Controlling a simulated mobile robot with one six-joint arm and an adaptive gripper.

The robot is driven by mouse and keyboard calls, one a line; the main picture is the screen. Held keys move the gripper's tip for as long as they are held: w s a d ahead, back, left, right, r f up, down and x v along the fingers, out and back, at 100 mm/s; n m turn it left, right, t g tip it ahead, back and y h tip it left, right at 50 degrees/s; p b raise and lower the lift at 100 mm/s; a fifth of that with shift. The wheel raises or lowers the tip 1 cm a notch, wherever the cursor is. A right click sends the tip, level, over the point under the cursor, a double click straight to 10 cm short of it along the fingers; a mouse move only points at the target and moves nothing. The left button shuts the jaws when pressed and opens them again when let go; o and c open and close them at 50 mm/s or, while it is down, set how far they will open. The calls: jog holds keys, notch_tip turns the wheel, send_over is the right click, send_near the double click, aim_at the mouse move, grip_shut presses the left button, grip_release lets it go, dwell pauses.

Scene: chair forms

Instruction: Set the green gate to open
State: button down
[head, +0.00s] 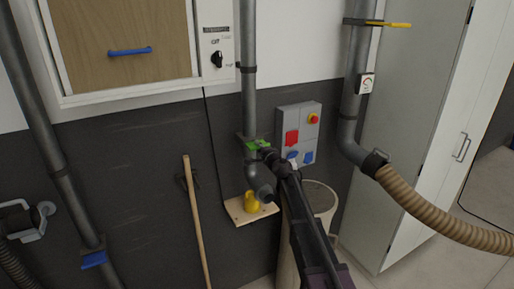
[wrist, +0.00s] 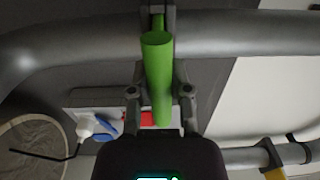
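The green gate (head: 257,143) sits across the grey vertical pipe (head: 249,100) in the middle of the head view, above the pipe's lower bend. In the wrist view its green handle (wrist: 157,75) runs lengthwise between the fingers of my gripper (wrist: 160,60), in front of the pipe (wrist: 230,38). The fingers stand close on both sides of the handle and appear shut on it. In the head view my gripper (head: 267,153) reaches the gate from the lower right, and my arm hides part of what is behind it. How far the gate's plate is inside the pipe is hidden.
A switch box (head: 298,130) with red and blue parts is right behind my gripper. A yellow gate (head: 395,25) and a blue gate (head: 93,260) are on other pipes. A bin (head: 322,198), wooden pole (head: 195,220) and ribbed hose (head: 440,215) stand nearby.

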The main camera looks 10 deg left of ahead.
jog(key=shift+v, duration=2.7)
jog(key=c, duration=0.7)
grip_release()
jog(key=shift+s+d, duration=0.1)
jog(key=v, duration=1.2)
